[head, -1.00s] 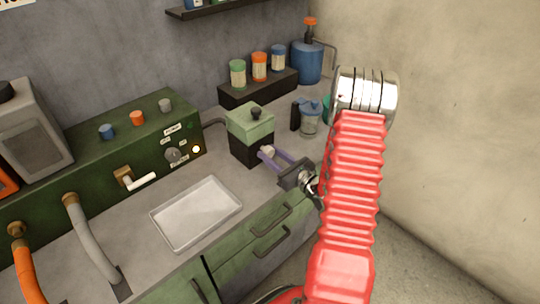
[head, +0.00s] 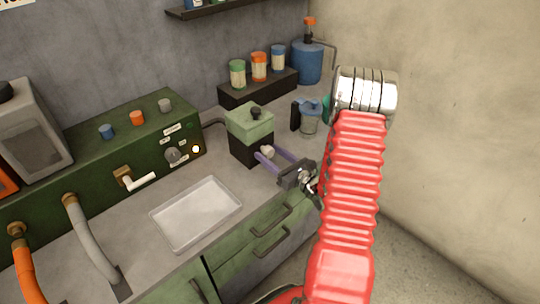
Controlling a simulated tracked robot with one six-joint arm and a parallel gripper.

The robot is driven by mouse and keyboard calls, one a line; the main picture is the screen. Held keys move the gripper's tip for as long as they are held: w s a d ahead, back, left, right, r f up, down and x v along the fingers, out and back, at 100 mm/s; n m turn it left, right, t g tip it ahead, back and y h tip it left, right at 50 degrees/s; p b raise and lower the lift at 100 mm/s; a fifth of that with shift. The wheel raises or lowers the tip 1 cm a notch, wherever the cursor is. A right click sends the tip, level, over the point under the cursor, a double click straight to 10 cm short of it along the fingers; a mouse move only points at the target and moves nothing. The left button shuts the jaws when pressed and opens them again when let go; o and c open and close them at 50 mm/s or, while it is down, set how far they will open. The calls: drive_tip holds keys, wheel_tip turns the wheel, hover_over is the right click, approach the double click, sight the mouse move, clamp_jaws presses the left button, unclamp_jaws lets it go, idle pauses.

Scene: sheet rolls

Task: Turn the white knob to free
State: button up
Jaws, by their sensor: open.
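A small white knob (head: 267,152) sticks out of the front of a box (head: 249,132) with a pale green top and black lower body. My gripper (head: 270,154) reaches in from the right with its two purple fingers spread. The fingertips are on either side of the knob, one lower left and one upper right. They look apart from the knob, but light contact cannot be ruled out. Any marking that shows the knob's setting is not readable.
A green control panel (head: 110,155) with a grey dial and white lever stands at left. A metal tray (head: 196,213) lies on the counter. A clear jug (head: 309,120) with a blue lid stands just behind my gripper. A dark rack (head: 258,89) holds several jars.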

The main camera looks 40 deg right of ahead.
drive_tip(key=s+d, duration=0.2)
drive_tip(key=s, duration=1.1)
drive_tip(key=shift+s, duration=0.3)
drive_tip(key=shift+f, duration=0.1)
